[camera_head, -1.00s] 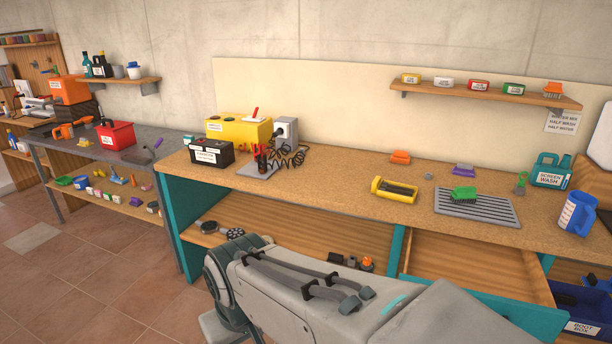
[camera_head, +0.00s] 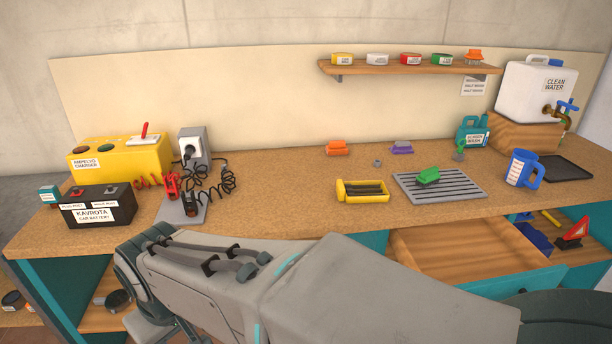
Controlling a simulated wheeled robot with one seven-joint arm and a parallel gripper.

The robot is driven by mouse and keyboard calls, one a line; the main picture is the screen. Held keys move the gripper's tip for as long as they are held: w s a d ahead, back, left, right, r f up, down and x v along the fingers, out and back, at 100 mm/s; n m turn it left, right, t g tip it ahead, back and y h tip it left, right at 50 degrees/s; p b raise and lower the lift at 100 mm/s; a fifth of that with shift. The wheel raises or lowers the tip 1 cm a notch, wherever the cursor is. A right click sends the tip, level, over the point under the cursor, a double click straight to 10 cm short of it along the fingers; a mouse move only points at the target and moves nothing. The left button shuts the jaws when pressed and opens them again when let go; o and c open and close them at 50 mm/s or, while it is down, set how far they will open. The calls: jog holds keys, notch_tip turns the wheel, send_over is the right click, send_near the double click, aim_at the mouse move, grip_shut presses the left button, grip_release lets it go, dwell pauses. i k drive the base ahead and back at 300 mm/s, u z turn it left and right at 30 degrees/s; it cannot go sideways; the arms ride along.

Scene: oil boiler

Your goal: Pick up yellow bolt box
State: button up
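A small yellow box with a label (camera_head: 343,59) stands at the left end of the wall shelf. Its label is too small to read. A larger yellow open tray (camera_head: 363,197) with dark contents lies on the workbench, left of the grey grate. I cannot tell from print which of the two is the bolt box. My grey arm crosses the lower part of the view in front of the bench. My gripper is out of view.
The wall shelf (camera_head: 400,69) also holds white, red and green boxes and an orange item. The workbench (camera_head: 290,199) carries a yellow charger (camera_head: 125,160), car battery (camera_head: 98,210), grey grate (camera_head: 455,187) and blue jug (camera_head: 523,168). An open drawer (camera_head: 470,255) juts out below.

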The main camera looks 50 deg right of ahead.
aim_at(361, 193)
jog(key=z, duration=0.75)
jog(key=i, duration=0.8)
jog(key=z, duration=1.25)
jog(key=i, duration=0.3)
jog(key=z, duration=0.15)
